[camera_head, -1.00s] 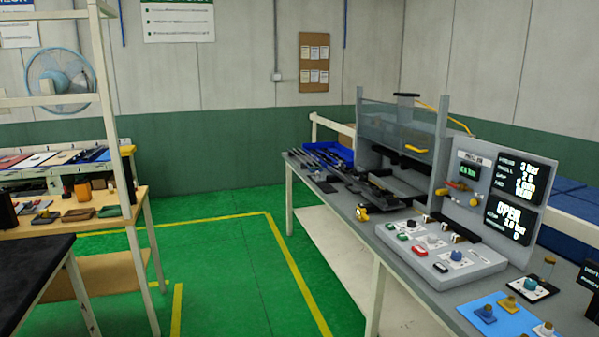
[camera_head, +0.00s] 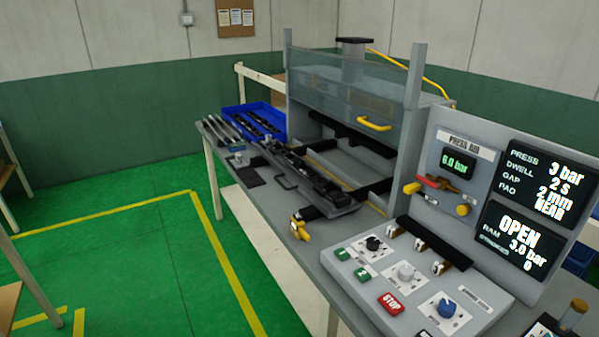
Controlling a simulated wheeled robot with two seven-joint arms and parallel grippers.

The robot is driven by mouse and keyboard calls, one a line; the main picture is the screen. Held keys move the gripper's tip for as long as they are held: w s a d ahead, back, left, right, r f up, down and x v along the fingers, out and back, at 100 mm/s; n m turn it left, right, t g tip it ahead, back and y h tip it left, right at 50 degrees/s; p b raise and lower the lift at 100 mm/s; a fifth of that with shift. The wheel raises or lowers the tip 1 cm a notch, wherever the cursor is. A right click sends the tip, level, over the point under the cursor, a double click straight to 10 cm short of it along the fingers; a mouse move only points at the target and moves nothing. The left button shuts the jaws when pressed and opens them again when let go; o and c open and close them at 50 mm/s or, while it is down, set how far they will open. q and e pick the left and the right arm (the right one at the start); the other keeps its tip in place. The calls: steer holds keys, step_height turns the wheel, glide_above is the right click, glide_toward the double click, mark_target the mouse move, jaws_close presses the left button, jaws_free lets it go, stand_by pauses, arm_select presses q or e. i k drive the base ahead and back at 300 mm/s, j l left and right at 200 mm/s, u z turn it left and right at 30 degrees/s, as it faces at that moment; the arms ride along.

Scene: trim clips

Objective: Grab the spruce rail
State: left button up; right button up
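Several long, thin strips (camera_head: 226,132) lie side by side at the far left end of the grey workbench. A long dark part (camera_head: 300,172) lies in a grey tray-like fixture in front of the press. A blue bin (camera_head: 238,113) behind the strips holds more dark pieces. I cannot tell which of these is the spruce rail, as the colours are too dark and small. Neither of my grippers is in view.
The press (camera_head: 350,90) has a clear guard with a yellow handle (camera_head: 374,124); its display reads OPEN. A control panel (camera_head: 420,280) with buttons and knobs fills the bench's near part. A yellow-handled part (camera_head: 300,229) sits at the front edge. Green floor (camera_head: 110,250) at left is clear.

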mark_target(332, 193)
steer(key=i+z, duration=0.1)
steer(key=z, duration=0.3)
steer(key=i+j+z, duration=0.15)
steer(key=j+z, duration=0.15)
steer(key=j, duration=0.2)
steer(key=i+j+z, duration=0.1)
steer(key=j+z, duration=0.2)
steer(key=j, duration=0.2)
steer(key=j+z, duration=0.25)
steer(key=j, duration=0.25)
